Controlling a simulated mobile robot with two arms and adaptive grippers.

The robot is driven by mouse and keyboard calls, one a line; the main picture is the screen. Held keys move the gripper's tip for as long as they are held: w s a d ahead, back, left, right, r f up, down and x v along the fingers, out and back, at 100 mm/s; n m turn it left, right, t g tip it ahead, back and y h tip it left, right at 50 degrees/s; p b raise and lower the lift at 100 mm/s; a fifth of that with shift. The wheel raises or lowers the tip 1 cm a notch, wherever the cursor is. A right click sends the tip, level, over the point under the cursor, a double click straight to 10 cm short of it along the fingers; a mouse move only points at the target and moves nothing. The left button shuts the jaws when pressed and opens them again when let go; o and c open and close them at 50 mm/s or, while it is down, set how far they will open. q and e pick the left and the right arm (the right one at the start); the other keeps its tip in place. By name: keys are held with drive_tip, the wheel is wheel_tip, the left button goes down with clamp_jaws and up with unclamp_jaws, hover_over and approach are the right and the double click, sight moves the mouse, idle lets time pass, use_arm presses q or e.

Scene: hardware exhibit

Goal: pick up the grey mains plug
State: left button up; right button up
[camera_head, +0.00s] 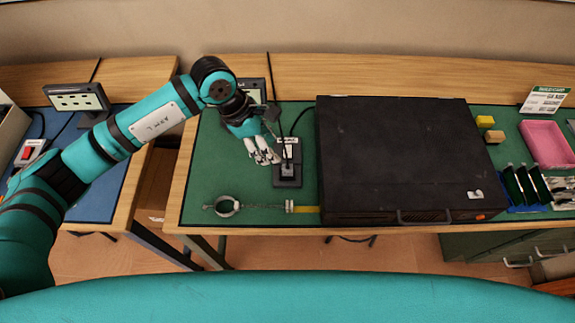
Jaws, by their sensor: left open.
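My left gripper (263,158) is open over the green mat, its pale fingers pointing toward the front. Just right of it stands a small dark device (288,175) with a flat base, an upright part, a white label and a black cable. The right fingertip is close to this device; I cannot tell whether they touch. A small grey piece (271,114) shows beside the gripper's wrist, near the cable. I cannot tell for sure whether it is the grey mains plug, and no other plug is clear. My right gripper is not in view.
A large black case (395,150) fills the middle of the bench. A metal ring tool (228,206) lies near the front edge. A pink tray (547,144), yellow blocks (485,122) and a sign card (545,100) are at right.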

use_arm(q)
drive_tip(key=p, duration=0.1)
hover_over(287, 167)
drive_tip(key=a, duration=0.2)
wheel_tip(287, 167, down, 5)
drive_tip(key=p+x, duration=0.2)
drive_tip(key=x, duration=0.2)
drive_tip(key=shift+f+p, duration=0.25)
drive_tip(key=shift+p, duration=0.05)
drive_tip(key=shift+d+f, duration=0.15)
drive_tip(key=shift+f, duration=0.15)
drive_tip(key=shift+c, duration=0.3)
drive_tip(key=c, duration=0.9)
